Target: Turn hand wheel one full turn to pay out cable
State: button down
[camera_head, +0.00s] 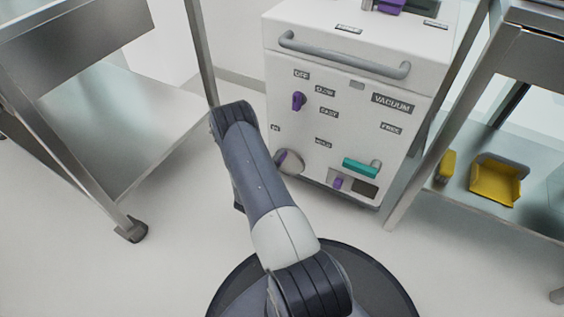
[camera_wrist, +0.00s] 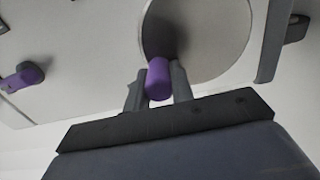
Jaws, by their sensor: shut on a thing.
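The hand wheel (camera_head: 292,163) is a grey disc on the front of a white machine, partly hidden by my arm in the head view. In the wrist view the wheel (camera_wrist: 215,35) is large, with a purple knob (camera_wrist: 158,78) standing out near its lower left. My gripper (camera_wrist: 158,90) has its two grey fingers on either side of the purple knob, shut on it. In the head view my gripper is hidden behind my arm. No cable can be made out in either view.
The white machine (camera_head: 350,110) carries a grey bar handle (camera_head: 340,58), a purple selector knob (camera_head: 298,100) and a teal part (camera_head: 361,168). A steel table (camera_head: 120,110) stands at left. A steel shelf at right holds a yellow bin (camera_head: 495,182). Floor between is clear.

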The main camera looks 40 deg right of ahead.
notch_tip(320, 180, down, 7)
jog(key=w+a+n, duration=0.1)
jog(key=w+n, duration=0.1)
jog(key=n, duration=1.5)
jog(key=shift+w+r+b, duration=0.15)
jog(key=shift+b, duration=0.3)
jog(key=c, duration=1.2)
grip_release()
jog(key=shift+a, duration=0.1)
jog(key=p+v, duration=0.3)
jog(key=v, duration=0.7)
jog(key=shift+s+a, duration=0.2)
jog(key=shift+a, duration=0.05)
